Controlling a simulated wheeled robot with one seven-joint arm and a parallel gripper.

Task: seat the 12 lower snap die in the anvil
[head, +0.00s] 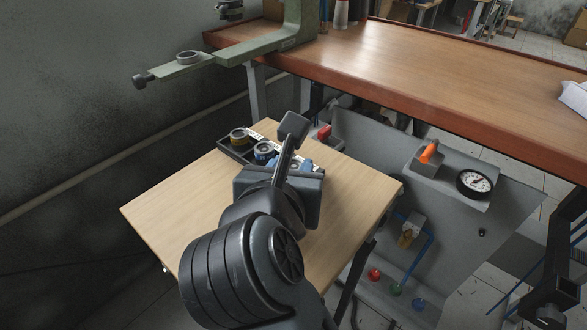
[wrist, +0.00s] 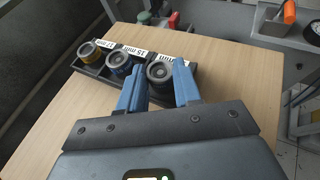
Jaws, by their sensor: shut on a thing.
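The dark die (wrist: 159,74) is at the right end of the black tray in the wrist view. Its label is partly covered and only "mm" shows. The two blue fingers of my gripper (wrist: 160,68) are shut on it from both sides, and it still appears to be in its tray place. In the head view my gripper (head: 300,166) is over the tray's right end and hides this die. The green press (head: 265,52) stands at the upper left, with a ring-shaped anvil seat (head: 188,57) on its lower arm. The seat looks empty.
The tray (wrist: 86,69) also holds a yellow-banded die (wrist: 90,53) and a blue-banded die (wrist: 118,60), close to the left finger. The small wooden table (head: 165,205) is otherwise clear. A larger bench (head: 430,75) and a grey panel with a gauge (head: 474,183) stand to the right.

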